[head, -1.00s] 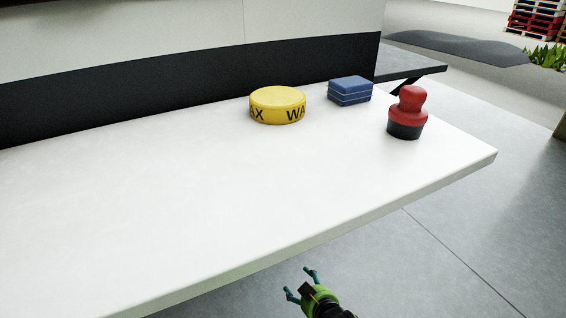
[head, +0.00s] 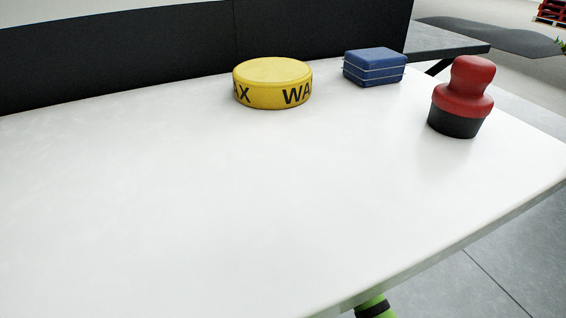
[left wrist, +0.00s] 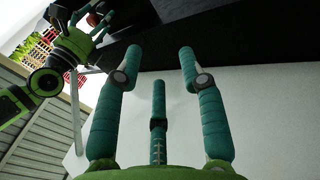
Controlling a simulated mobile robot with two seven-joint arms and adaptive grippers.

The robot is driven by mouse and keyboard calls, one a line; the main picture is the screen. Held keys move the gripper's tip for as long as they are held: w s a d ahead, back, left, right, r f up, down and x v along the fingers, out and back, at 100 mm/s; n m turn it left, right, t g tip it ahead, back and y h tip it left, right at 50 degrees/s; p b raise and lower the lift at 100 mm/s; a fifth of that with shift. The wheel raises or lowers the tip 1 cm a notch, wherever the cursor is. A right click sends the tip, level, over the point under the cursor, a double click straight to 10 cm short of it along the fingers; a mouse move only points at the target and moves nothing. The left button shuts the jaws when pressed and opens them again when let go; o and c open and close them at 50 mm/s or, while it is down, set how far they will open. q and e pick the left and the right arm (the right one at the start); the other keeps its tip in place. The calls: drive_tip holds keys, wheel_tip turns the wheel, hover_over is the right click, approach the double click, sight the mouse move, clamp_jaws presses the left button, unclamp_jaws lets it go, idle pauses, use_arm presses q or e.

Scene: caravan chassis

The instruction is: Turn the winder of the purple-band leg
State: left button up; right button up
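The purple-band leg and its winder are not visible in any view. In the left wrist view my left gripper (left wrist: 159,60) has its teal fingers spread apart, with nothing between them, in front of a pale surface. My right gripper (left wrist: 84,24) shows at the upper left of that view, its fingers apart, with a small red shape behind them. In the head view only a green and black piece of one of my arms shows at the bottom, below the table edge.
A white table (head: 230,200) fills the head view, its middle and front clear. Along its back stand a yellow wax tin (head: 272,84), a blue block (head: 374,67) and a red-and-black knobbed tool (head: 462,98). A dark band (head: 120,52) runs behind. Grey floor (head: 500,265) is free at right.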

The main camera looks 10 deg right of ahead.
use_arm(q)
wheel_tip(320, 180, up, 6)
drive_tip(key=s+d+m+t+h, duration=0.1)
drive_tip(key=t+h, duration=0.1)
drive_tip(key=t, duration=0.1)
drive_tip(key=shift+s+d+b, duration=0.3)
drive_tip(key=shift+s+b, duration=0.05)
drive_tip(key=shift+b, duration=0.05)
use_arm(e)
drive_tip(key=w, duration=0.3)
drive_tip(key=shift+a, duration=0.3)
use_arm(q)
drive_tip(key=shift+r, duration=0.1)
use_arm(e)
drive_tip(key=c, duration=1.2)
